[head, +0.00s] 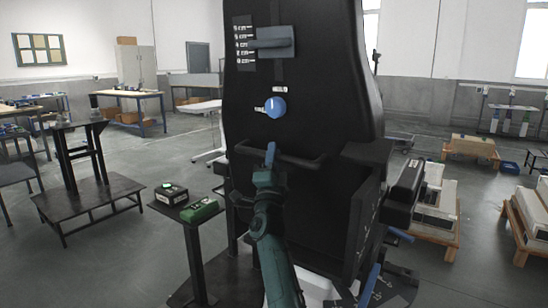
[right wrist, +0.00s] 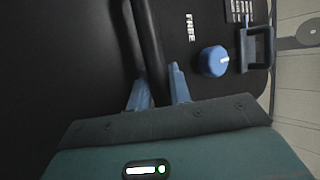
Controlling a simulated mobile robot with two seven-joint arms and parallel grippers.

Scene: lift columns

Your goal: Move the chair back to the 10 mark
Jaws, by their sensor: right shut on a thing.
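The black chair back (head: 325,90) stands upright in the middle of the head view. Its upper left has a scale plate (head: 241,43) with several marks, too small to read, and a grey handle (head: 278,40) beside it. Below is a blue knob (head: 275,107) between two small labels; in the right wrist view the knob (right wrist: 214,60) sits near a label (right wrist: 191,27) reading FREE. My right gripper (head: 269,158) is shut on the black grab bar (head: 305,162) across the chair back; the bar (right wrist: 149,45) runs between its fingers (right wrist: 160,88). My left gripper is out of view.
A small stand at the left holds a box with a green button (head: 168,191) and a green device (head: 200,209). A black armrest (head: 368,153) juts out at the right. Pallets with white boxes (head: 437,205) stand farther right. Open floor (head: 110,240) lies at the left.

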